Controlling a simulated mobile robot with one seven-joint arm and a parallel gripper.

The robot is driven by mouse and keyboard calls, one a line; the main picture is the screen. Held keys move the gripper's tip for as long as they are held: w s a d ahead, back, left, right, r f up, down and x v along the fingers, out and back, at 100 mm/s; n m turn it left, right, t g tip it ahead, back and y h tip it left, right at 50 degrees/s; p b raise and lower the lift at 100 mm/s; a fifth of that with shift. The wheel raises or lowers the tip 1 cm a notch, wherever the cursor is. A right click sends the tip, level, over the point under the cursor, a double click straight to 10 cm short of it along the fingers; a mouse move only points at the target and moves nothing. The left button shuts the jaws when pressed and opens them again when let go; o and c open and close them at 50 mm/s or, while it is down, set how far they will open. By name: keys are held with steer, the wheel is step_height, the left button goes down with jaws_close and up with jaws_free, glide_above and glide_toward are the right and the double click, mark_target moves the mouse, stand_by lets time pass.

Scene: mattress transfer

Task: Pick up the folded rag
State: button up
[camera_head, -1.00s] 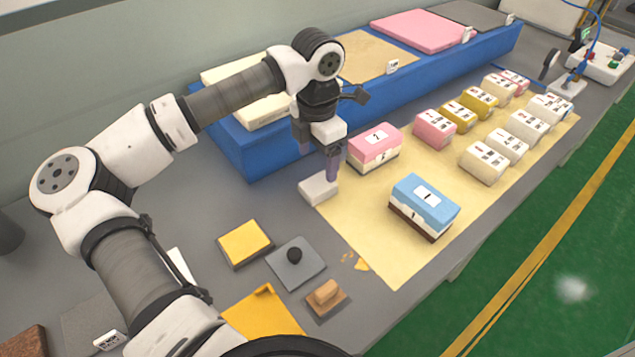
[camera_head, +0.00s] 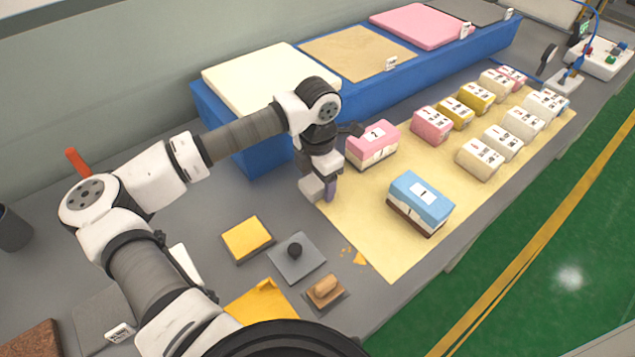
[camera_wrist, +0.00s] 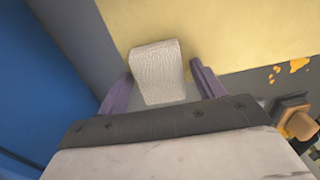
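The folded rag is a small white textured block (camera_head: 311,189) at the left edge of the yellow mat, partly hidden by my gripper in the head view. It also shows in the wrist view (camera_wrist: 157,72), between my two purple fingers. My gripper (camera_wrist: 164,82) is open, with one finger on each side of the rag and a visible gap on both sides. In the head view my gripper (camera_head: 318,190) is down at the rag, and I cannot tell if the fingers touch the table.
A pink-and-white block (camera_head: 372,146) and a blue-topped block (camera_head: 420,202) stand nearby on the yellow mat (camera_head: 385,250). A blue platform (camera_head: 260,150) with mattress slabs lies behind. A yellow pad (camera_head: 247,239), a grey knobbed plate (camera_head: 297,259) and orange crumbs (camera_head: 358,256) lie in front.

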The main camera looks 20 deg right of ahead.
mark_target(317, 180)
steer(key=c, duration=0.8)
steer(key=shift+r, duration=0.1)
step_height(317, 180, up, 20)
steer(key=b, duration=0.4)
steer(key=shift+o, duration=1.2)
steer(key=shift+c, duration=1)
